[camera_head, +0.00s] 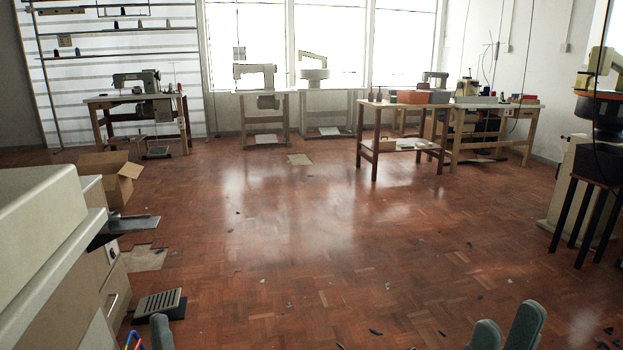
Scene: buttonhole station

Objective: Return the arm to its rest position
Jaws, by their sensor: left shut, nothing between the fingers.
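My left gripper (160,332) shows only as a grey-green rounded tip at the bottom edge, left of the middle. It is shut with nothing in it, above the floor and near the pale cabinet. My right gripper (505,328) shows as two grey-green rounded fingertips at the bottom edge, right of the middle. A narrow gap separates them, and nothing shows between them. The rest of both arms is out of the picture.
A pale machine cabinet (40,225) fills the left edge, with a slotted pedal (159,304) beside it. A cardboard box (108,178) stands behind. Sewing tables line the back; a dark-legged stand (592,215) is at right. The parquet floor (300,240) between is mostly clear, with scattered scraps.

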